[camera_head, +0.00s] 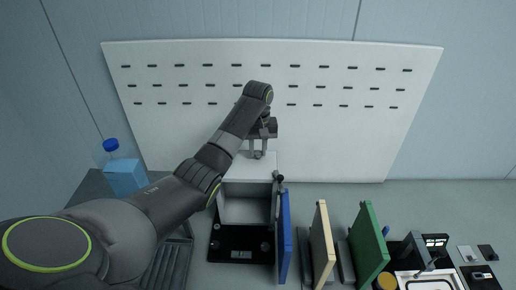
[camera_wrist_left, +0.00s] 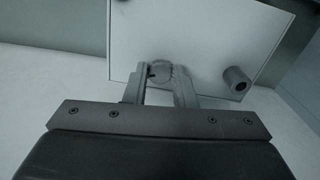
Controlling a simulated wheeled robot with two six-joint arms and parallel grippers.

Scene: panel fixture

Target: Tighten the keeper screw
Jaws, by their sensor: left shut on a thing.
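A light grey box (camera_head: 262,170) with an open front stands on the bench below the slotted panel. My left arm reaches across from the left, and my left gripper (camera_head: 258,153) points down over the box's top. In the left wrist view my left gripper (camera_wrist_left: 161,76) has both fingers closed around a small round grey screw head (camera_wrist_left: 159,70) on the pale top plate (camera_wrist_left: 205,28). The fingers partly hide the screw, so its seating and turn cannot be told. My right gripper is not in view.
A grey cylindrical knob (camera_wrist_left: 237,80) stands close right of the fingers. Blue (camera_head: 285,235), cream (camera_head: 322,243) and green (camera_head: 367,243) upright boards stand right of the box. A blue bottle (camera_head: 125,175) stands left. The white slotted panel (camera_head: 330,130) rises behind.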

